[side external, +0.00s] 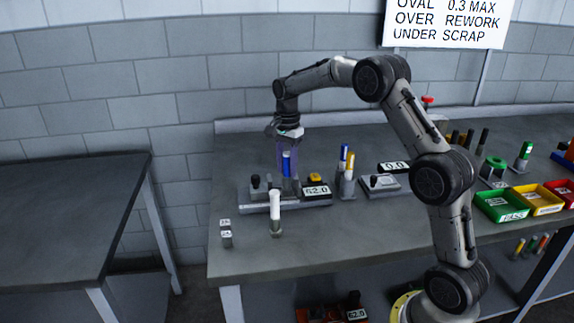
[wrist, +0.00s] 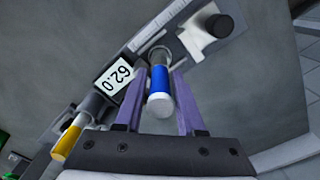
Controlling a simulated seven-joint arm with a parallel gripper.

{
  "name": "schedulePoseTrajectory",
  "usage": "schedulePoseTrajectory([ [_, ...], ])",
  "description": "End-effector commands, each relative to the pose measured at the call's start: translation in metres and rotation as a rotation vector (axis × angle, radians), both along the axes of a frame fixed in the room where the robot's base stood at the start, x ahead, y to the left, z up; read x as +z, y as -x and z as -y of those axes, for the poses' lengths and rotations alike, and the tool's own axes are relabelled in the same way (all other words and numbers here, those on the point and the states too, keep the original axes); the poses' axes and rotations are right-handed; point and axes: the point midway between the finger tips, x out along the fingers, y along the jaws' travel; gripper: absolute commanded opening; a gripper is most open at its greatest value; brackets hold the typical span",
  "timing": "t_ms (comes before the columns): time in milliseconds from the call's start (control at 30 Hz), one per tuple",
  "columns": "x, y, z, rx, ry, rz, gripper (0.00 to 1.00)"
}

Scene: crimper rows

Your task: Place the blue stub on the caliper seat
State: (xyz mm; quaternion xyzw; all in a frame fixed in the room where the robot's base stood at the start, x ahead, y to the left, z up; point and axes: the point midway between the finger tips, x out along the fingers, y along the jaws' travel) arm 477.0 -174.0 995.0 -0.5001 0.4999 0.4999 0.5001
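The blue stub (wrist: 160,80), a blue cylinder with white ends, stands upright between the purple fingers of my gripper (wrist: 160,78). The side external view also shows the stub (side external: 286,163) inside my gripper (side external: 287,168), which points straight down. The fingers lie close along both sides of the stub and look shut on it. The caliper (side external: 316,191), a grey bar with a 62.0 display, lies directly below. The stub's lower end is over the seat (wrist: 154,54) in the middle of the bar. I cannot tell whether it touches the seat, as the fingers partly hide this.
A white-topped post (side external: 275,210) stands in front of the caliper. Blue and yellow cylinders (side external: 347,170) stand in a holder to its right, by a 0.0 gauge (side external: 382,184). Green (side external: 506,204), yellow and red bins are far right. The bench's front left is mostly clear.

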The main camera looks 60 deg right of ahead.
Motion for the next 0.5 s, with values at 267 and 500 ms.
schedulePoseTrajectory([
  [267, -0.0002, 0.0001, -0.0001, 0.0, 0.0, -0.001, 0.58],
  [500, 0.009, -0.0006, 0.0002, 0.0, 0.001, 0.002, 0.58],
])
